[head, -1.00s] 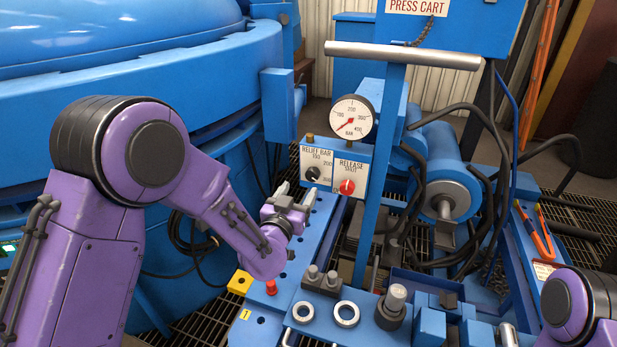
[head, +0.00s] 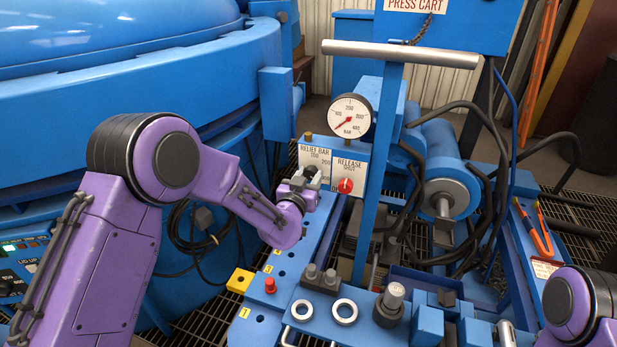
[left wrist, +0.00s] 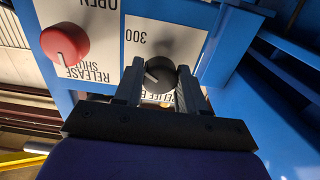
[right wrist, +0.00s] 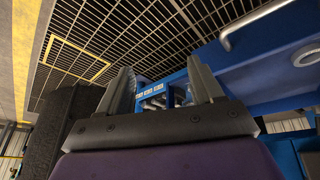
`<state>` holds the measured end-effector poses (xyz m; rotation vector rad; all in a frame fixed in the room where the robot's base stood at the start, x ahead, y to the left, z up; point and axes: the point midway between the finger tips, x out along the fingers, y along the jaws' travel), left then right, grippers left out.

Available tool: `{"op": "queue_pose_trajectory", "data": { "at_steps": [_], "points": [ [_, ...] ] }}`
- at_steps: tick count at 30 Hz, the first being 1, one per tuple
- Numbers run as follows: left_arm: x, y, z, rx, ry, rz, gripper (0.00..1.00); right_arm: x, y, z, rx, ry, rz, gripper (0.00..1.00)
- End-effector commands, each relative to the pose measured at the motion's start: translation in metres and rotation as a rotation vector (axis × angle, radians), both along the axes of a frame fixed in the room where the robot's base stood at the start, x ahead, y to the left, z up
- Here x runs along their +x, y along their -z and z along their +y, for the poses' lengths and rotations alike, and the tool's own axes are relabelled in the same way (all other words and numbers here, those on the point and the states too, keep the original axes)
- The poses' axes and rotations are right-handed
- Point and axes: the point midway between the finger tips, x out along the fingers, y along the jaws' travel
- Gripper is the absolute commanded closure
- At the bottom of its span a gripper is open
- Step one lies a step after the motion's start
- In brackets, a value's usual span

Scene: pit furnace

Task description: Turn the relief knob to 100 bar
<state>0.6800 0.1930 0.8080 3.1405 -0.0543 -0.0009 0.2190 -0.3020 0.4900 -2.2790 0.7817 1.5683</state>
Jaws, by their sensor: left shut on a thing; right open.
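The black relief knob (left wrist: 159,76) with a white mark sits on the white relief panel. It shows between the two fingers of my left gripper (left wrist: 160,73) in the left wrist view. The gripper is shut on it, one finger on each side. In the head view, my left gripper (head: 309,172) is at the panel (head: 347,164) and mostly hides the knob. The scale's 300 is readable in the left wrist view; the 100 is hidden. My right gripper (right wrist: 162,75) is open and empty in the right wrist view.
The red release knob (head: 345,186) is right of the relief knob in the head view. A pressure gauge (head: 350,115) above has its needle at the low end. A blue rail (head: 312,235), metal rings (head: 345,312) and black hoses (head: 405,205) lie around the panel.

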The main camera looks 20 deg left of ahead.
Motion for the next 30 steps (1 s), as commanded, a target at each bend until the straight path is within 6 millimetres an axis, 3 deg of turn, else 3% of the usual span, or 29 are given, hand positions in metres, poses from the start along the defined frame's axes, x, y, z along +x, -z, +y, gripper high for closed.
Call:
{"op": "queue_pose_trajectory", "data": {
  "at_steps": [11,30],
  "points": [
    [0.0001,0.0000,-0.0009,-0.130,-0.004,0.004,0.91,0.0000,-0.0002,0.0001,0.000,0.000,0.000,0.34],
    [0.0000,0.0010,-0.0020,-0.717,-0.003,0.025,0.91,0.0000,0.0040,0.0001,0.000,0.000,0.000,0.34]
  ]
}}
